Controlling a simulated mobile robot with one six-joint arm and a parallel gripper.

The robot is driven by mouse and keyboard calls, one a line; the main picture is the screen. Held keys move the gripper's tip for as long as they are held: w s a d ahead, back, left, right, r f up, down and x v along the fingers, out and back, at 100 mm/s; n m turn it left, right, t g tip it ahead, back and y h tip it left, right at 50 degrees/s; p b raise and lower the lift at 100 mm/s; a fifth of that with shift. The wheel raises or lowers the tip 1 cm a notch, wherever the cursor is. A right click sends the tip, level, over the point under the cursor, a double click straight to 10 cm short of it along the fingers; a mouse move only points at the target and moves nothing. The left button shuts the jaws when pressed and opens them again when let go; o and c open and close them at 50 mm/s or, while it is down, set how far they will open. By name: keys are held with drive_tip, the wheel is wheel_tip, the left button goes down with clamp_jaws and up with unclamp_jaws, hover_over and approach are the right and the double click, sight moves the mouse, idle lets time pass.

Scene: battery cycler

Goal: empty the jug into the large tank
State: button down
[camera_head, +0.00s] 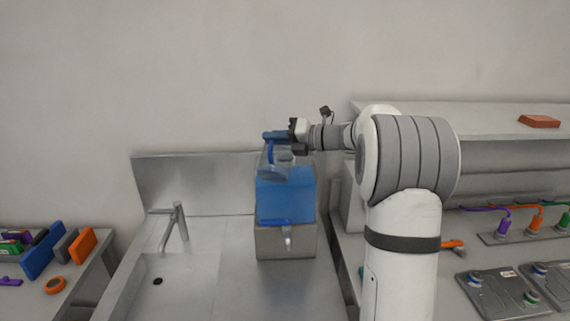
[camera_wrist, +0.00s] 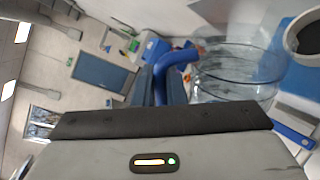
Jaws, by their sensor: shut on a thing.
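The jug (camera_head: 268,167) is clear with a blue handle and is held over the tank's top. Its tilt is hard to judge. In the wrist view the jug (camera_wrist: 235,78) looks clear, with no blue liquid visible in it. My gripper (camera_head: 290,136) is shut on the jug's blue handle (camera_wrist: 178,66).
A sink with a faucet (camera_head: 178,222) is left of the tank. Steel counter (camera_head: 240,285) is bare in front. At the right, a shelf (camera_head: 480,118) runs behind my arm above a bench with cables and trays (camera_head: 500,295). Coloured items (camera_head: 80,245) stand at the far left.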

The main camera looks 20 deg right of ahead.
sight(269, 163)
drive_tip(key=shift+f+b, duration=0.65)
drive_tip(key=shift+b, duration=0.3)
drive_tip(key=b, duration=0.2)
drive_tip(key=s+f+n+b, duration=0.1)
drive_tip(key=b, duration=0.2)
drive_tip(key=shift+a+n, duration=0.3)
drive_tip(key=shift+s+a+f+n+t+b, duration=0.1)
drive_tip(key=shift+s+a+n+t+b, duration=0.2)
drive_tip(key=shift+s+n+b, duration=0.5)
drive_tip(key=shift+a+f+b, duration=0.1)
drive_tip(key=shift+f+b, duration=0.1)
drive_tip(key=shift+b, duration=0.45)
drive_tip(key=f+b, duration=0.1)
drive_tip(key=b, duration=0.1)
drive_tip(key=s+a+f+n+b, duration=0.1)
drive_tip(key=b, duration=0.1)
drive_tip(key=shift+s, duration=0.3)
drive_tip(key=s+a+f+n+t+b, duration=0.1)
drive_tip(key=s+f+n+b, duration=0.3)
drive_tip(key=f+b, duration=0.4)
drive_tip(key=a+n+b, duration=0.1)
drive_tip(key=b, duration=0.6)
drive_tip(key=shift+f+n+y, duration=0.3)
drive_tip(key=shift+f, duration=0.1)
